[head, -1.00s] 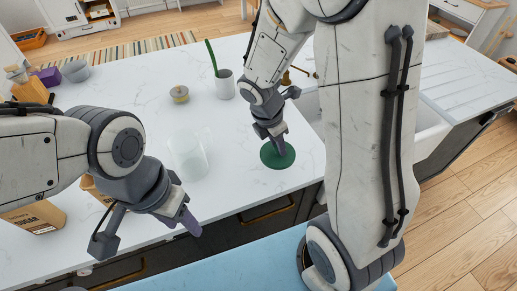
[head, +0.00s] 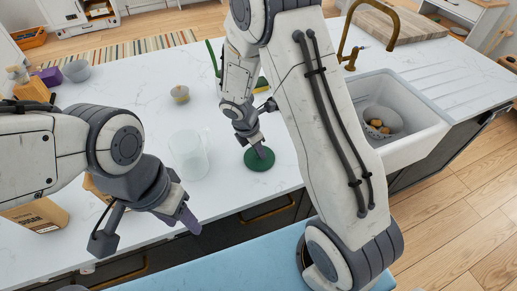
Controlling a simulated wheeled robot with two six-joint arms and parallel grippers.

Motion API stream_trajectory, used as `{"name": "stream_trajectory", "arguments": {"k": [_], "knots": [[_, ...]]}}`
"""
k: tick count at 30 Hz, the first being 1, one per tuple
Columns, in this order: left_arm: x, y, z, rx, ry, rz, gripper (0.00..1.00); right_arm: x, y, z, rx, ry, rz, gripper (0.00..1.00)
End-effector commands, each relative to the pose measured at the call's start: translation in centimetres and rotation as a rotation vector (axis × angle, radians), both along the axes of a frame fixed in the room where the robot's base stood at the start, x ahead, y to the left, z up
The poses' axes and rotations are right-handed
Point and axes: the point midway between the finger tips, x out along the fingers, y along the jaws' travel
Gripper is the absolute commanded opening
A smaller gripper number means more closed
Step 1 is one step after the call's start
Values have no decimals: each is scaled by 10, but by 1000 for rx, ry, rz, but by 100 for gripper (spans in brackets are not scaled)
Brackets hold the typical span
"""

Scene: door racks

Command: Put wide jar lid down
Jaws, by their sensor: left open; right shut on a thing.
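The wide jar lid is a dark green disc (head: 259,162) near the front edge of the white counter, right of a clear jar (head: 189,154). My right gripper (head: 262,152) is above the lid, pointing down, and is shut on its top. The lid looks flat and level at the counter surface; whether it touches it I cannot tell.
A white sink (head: 405,118) with a colander (head: 382,122) is at the right, under a brass tap (head: 352,40). A small lidded pot (head: 180,94) stands farther back. Cardboard boxes (head: 38,215) are at the left. The counter (head: 145,105) around the lid is mostly clear.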

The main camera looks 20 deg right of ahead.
Motion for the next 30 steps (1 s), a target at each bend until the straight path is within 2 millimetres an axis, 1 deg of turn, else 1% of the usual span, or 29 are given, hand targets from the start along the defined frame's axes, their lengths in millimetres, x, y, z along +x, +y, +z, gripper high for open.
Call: {"name": "stream_trajectory", "arguments": {"k": [5,6,7,8,16,20,23,30], "knots": [[0,0,-4,0,0,0,50,0,0,-5,0,0,0,0],[0,0,-3,0,0,0,50,0,0,-3,0,0,0,43],[0,0,-3,0,0,0,50,0,0,-3,0,0,0,54],[0,0,-3,0,0,0,50,0,0,-3,0,0,0,61],[0,0,-2,0,0,0,50,0,0,-3,0,0,0,61],[0,0,2,0,0,0,50,0,0,4,0,-1,0,61],[0,0,1,0,0,0,50,0,4,17,0,-4,0,61],[0,0,0,0,0,0,50,-3,18,66,1,-7,1,61]]}}
